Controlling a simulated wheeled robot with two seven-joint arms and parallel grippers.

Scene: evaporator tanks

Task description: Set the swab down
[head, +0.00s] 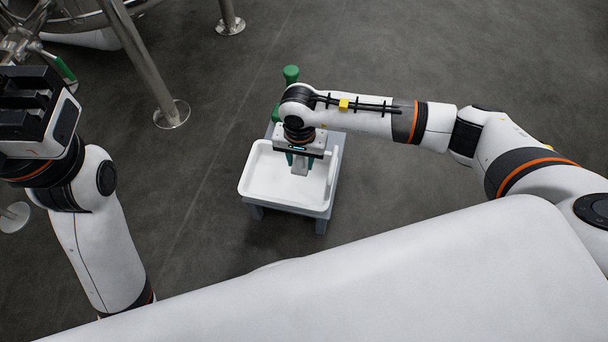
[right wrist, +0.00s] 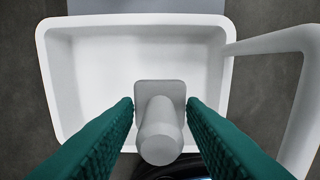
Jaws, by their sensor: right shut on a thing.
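The swab (right wrist: 161,135) is a pale grey piece with a round handle and a square flat end. My right gripper (head: 300,168) is shut on it; in the right wrist view the green ridged fingers (right wrist: 160,106) lie on both sides of it. The swab hangs over a white rectangular tray (head: 259,182), which also shows in the right wrist view (right wrist: 85,75). I cannot tell whether its flat end touches the tray floor. My left gripper (head: 28,105) is at the far left, away from the tray; its opening is unclear.
The tray rests on a small grey stand (head: 320,224). A green-topped object (head: 291,75) stands behind it, partly hidden by my right arm. A white curved bar (right wrist: 285,45) runs beside the tray. Metal legs (head: 150,70) stand at the upper left. The floor right of the stand is clear.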

